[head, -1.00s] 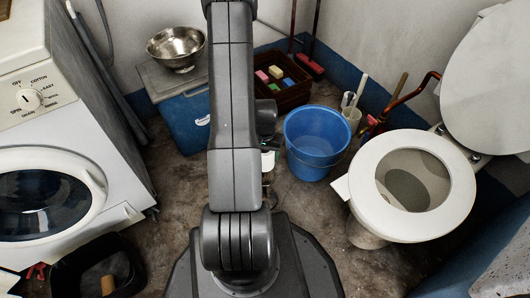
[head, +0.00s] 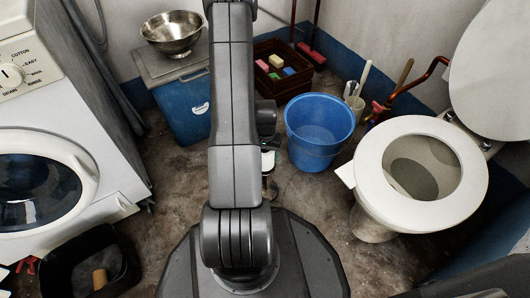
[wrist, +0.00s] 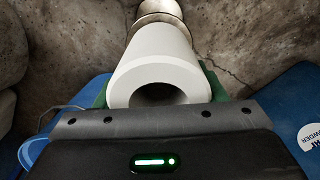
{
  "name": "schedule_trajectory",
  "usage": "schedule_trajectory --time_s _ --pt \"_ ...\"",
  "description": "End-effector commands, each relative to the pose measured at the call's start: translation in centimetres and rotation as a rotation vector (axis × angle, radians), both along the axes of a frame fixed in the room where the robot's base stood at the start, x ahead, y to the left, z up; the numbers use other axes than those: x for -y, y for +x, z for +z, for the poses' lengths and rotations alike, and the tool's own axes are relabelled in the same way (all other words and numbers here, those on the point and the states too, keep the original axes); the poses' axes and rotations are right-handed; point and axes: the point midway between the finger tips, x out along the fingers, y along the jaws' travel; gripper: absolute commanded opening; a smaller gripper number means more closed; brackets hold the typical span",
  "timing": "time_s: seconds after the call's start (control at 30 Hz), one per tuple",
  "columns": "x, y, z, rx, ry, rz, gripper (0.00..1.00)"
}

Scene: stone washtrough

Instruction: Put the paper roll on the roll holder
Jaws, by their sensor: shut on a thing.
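The white paper roll (wrist: 160,62) is in the middle of the wrist view, its hollow core facing the camera. My gripper (wrist: 156,90) is shut on it, with green fingers showing on both sides. A round metal piece (wrist: 160,12), which looks like part of the roll holder, shows just beyond the roll's far end. I cannot tell whether the two touch. In the head view my arm hides most of this area. Only a small white part of the roll (head: 268,160) shows beside the arm, above a dark, thin stand.
A blue bucket (head: 319,138) and a toilet (head: 370,213) stand to the right. A blue cooler (head: 184,112) with a metal bowl (head: 172,33), a washing machine (head: 110,150) and a black tub (head: 125,270) are to the left. Some bare floor lies between them.

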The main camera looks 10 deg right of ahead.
Motion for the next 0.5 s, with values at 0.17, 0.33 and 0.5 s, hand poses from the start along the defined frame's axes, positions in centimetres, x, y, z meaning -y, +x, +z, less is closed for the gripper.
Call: schedule_trajectory --time_s 0.17,0.33,0.5 --pt "0.00 0.01 -0.09 0.000 0.000 0.000 0.41" --pt "0.00 0.01 -0.07 0.000 0.000 0.000 0.76" --pt "0.00 0.01 -0.07 0.000 0.000 0.000 0.89"
